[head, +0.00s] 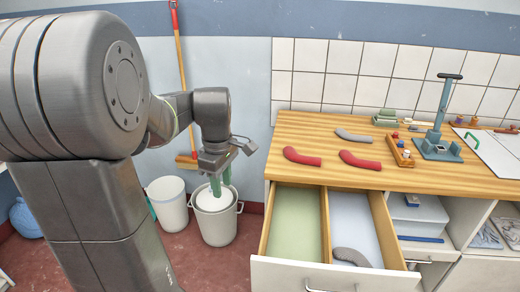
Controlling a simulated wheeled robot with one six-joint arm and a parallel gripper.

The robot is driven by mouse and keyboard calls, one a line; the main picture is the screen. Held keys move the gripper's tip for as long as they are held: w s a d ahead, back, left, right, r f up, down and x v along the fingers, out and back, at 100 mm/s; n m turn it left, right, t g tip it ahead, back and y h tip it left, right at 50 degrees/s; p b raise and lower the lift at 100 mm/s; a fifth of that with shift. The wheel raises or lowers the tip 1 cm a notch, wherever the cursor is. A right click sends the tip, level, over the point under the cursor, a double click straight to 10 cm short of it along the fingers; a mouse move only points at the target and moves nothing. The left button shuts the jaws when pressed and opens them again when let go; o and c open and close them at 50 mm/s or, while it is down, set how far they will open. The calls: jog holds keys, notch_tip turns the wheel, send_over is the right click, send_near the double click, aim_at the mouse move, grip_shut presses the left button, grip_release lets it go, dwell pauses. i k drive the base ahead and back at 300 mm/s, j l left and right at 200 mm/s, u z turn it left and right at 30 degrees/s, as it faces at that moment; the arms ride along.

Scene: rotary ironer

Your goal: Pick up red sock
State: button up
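Two red socks lie flat on the wooden counter: the left red sock (301,157) near its left front edge, and the right red sock (360,160) a little to its right. My gripper (221,184) is left of the counter, pointing down over a bucket, well apart from both socks. Its two green fingers look spread, with nothing seen between them.
A grey sock (353,135) lies behind the red ones. The open drawer (326,225) has a green and a pale blue compartment; another grey sock (350,257) is in the blue one. A small wooden tray (400,151) and a teal stand (437,149) are right of the socks. Buckets (215,228) stand below my gripper.

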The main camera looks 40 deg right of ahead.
aim_at(289, 152)
jog(key=i+j+z, duration=0.1)
jog(key=i, duration=0.25)
jog(key=i+j, duration=0.1)
jog(key=i, duration=0.2)
jog(key=i+l+z, duration=0.2)
jog(key=z, duration=0.25)
jog(key=i+z, duration=0.35)
jog(key=z, duration=0.15)
jog(key=i+z, duration=0.6)
jog(key=i, duration=0.15)
